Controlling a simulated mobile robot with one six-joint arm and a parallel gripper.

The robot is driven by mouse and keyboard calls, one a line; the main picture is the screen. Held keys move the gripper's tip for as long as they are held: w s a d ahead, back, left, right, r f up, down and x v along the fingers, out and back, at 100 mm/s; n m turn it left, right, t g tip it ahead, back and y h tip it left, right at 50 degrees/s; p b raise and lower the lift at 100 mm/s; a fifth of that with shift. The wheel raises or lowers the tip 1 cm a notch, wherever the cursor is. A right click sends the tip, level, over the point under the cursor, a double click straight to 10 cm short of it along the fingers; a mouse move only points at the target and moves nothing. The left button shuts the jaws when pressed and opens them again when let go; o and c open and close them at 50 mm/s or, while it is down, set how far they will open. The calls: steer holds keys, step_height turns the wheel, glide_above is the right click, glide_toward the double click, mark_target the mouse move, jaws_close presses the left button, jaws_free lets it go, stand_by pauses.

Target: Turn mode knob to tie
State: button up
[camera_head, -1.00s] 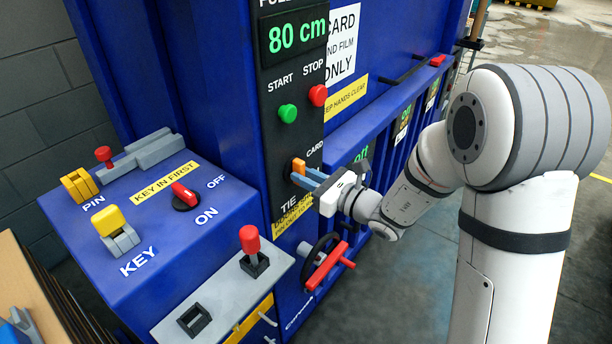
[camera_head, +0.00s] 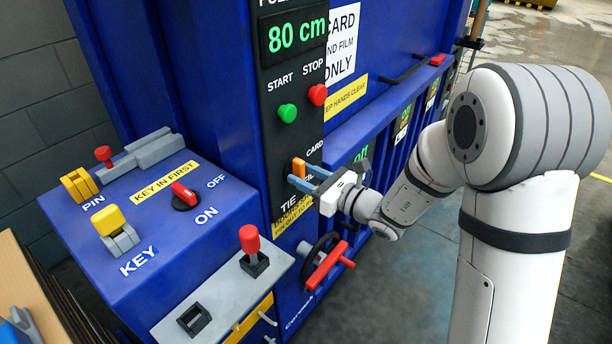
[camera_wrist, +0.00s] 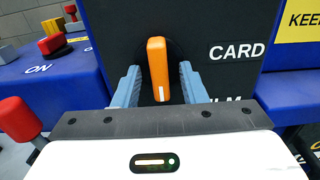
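The mode knob is an orange lever (camera_head: 299,166) on the black front panel, beside the labels CARD, FILM and TIE. In the wrist view the orange knob (camera_wrist: 157,68) stands near upright, its white mark at the lower end. My gripper (camera_head: 303,182) is in front of the panel at the knob. In the wrist view my gripper (camera_wrist: 160,88) is open, with one blue-grey finger on each side of the knob and a visible gap on both sides. The label TIE (camera_head: 288,206) lies below the gripper; FILM is partly hidden by a finger.
A green START button (camera_head: 287,113) and a red STOP button (camera_head: 318,95) are above the knob. A black handwheel with a red handle (camera_head: 325,266) is below. A blue box with a red ON/OFF switch (camera_head: 185,196) and a red lever (camera_head: 250,240) are at left.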

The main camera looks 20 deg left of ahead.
steer(key=b+v, duration=0.1)
steer(key=v, duration=0.7)
steer(key=shift+a, duration=0.1)
steer(key=s+d+n+g+h, duration=0.2)
steer(key=s+n+g+h, duration=0.15)
steer(key=s+n, duration=0.35)
steer(key=s+d+n+g+h, duration=0.2)
steer(key=s+d+n+g, duration=0.1)
steer(key=s+n+g, duration=0.3)
steer(key=s+d+n+t+h, duration=0.1)
steer(key=d+n+h, duration=0.3)
steer(key=d, duration=0.5)
steer(key=s+d+n+t+h, duration=0.2)
steer(key=d+n+t+h, duration=0.2)
steer(key=d+h, duration=0.3)
steer(key=shift+s+d+n, duration=0.35)
steer(key=shift+d+n, duration=0.45)
steer(key=shift+d, duration=0.4)
